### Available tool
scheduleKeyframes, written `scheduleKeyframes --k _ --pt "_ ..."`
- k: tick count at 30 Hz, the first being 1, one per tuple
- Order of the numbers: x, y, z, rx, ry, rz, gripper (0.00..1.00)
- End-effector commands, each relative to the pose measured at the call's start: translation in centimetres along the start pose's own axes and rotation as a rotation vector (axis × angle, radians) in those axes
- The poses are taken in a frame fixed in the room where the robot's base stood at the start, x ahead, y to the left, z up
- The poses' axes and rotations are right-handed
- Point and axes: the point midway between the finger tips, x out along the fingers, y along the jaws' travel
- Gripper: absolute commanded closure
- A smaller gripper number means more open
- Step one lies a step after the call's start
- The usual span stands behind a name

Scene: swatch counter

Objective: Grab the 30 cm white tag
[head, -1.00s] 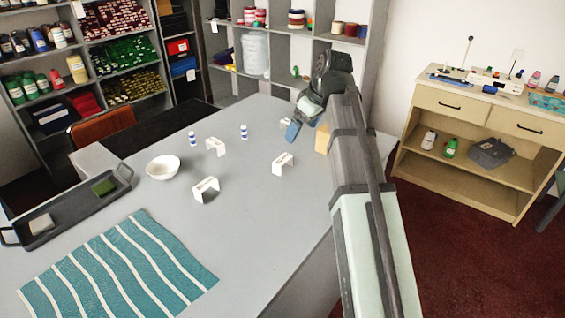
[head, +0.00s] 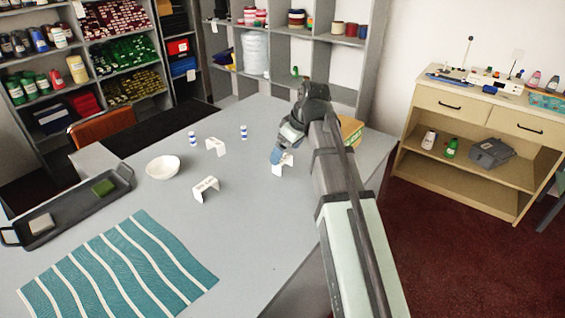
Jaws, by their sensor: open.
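Three folded white tags stand like small tents on the grey table: one at the near middle (head: 205,187), one farther back (head: 215,146), and one to the right (head: 287,168). Their print is too small to read, so I cannot tell which is the 30 cm one. My gripper (head: 276,156), with bluish fingers, is open and points down at the right tag, partly covering it. I cannot tell whether it touches the tag. Another white tag, seen earlier farther back, is now hidden behind my gripper.
A white bowl (head: 163,168), two small blue-and-white bottles (head: 243,132) and a dark tray (head: 71,216) with a green block and a grey block are on the table. A teal striped cloth (head: 120,266) lies in front. A yellowish box (head: 351,130) stands behind my arm.

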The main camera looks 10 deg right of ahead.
Motion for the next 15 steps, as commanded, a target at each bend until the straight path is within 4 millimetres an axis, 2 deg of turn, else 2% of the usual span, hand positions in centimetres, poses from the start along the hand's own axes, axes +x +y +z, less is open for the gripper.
scheduleKeyframes --k 5,15 --pt "0.6 0.1 0.0 0.000 0.000 0.000 0.00" --pt "4.4 0.3 0.2 -0.001 -0.001 -0.002 0.00"
